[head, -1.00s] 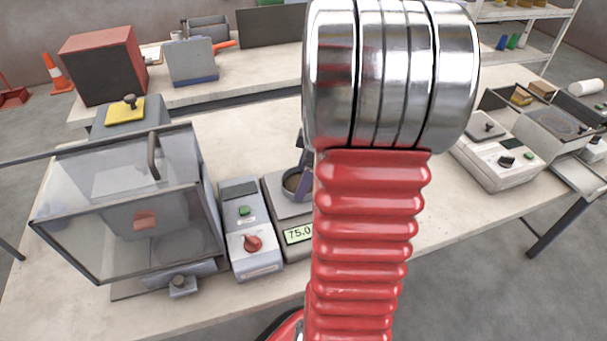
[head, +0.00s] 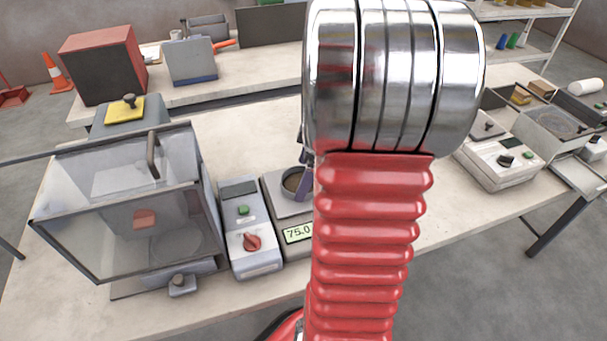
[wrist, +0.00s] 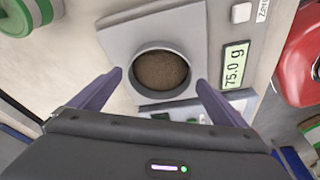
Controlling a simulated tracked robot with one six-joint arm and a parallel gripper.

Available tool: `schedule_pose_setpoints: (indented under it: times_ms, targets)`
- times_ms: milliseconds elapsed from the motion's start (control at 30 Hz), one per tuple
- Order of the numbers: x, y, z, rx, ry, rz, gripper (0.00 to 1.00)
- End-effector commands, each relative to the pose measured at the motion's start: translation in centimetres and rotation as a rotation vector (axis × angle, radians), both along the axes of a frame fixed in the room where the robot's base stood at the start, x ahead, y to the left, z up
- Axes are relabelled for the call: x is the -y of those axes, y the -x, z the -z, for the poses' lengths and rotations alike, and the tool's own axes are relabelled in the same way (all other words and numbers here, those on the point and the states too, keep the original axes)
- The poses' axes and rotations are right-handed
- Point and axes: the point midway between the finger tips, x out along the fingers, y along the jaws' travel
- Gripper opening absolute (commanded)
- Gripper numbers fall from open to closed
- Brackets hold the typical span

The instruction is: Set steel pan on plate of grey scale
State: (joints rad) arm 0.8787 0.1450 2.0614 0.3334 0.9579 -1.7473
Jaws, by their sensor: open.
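The steel pan (wrist: 133,87) stands upright on the plate (wrist: 114,37) of the grey scale, filled with brown granular material. It also shows in the head view (head: 286,184), partly hidden by my arm. The scale display (wrist: 235,66) reads 75.0 g. My gripper (wrist: 158,84) is open, with one purple finger on each side of the pan in the wrist view. Small gaps seem to show between the fingers and the pan. In the head view one finger (head: 305,178) shows beside the pan; the rest of the gripper is hidden behind my arm.
A grey control box (head: 255,262) with a red knob stands directly left of the scale. Further left is a clear-walled enclosure (head: 70,225). A white device (head: 497,168) stands on the right of the bench. The bench behind the scale (head: 245,135) is clear.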

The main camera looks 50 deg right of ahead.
Motion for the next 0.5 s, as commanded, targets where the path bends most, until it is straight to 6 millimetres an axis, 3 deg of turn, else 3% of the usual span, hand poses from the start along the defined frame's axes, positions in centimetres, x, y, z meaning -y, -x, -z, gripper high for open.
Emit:
schedule_pose_setpoints:
  times_ms: [500]
  targets:
    - [1.5, 1.7, -8.2, 0.002, 0.004, 0.001, 0.96]
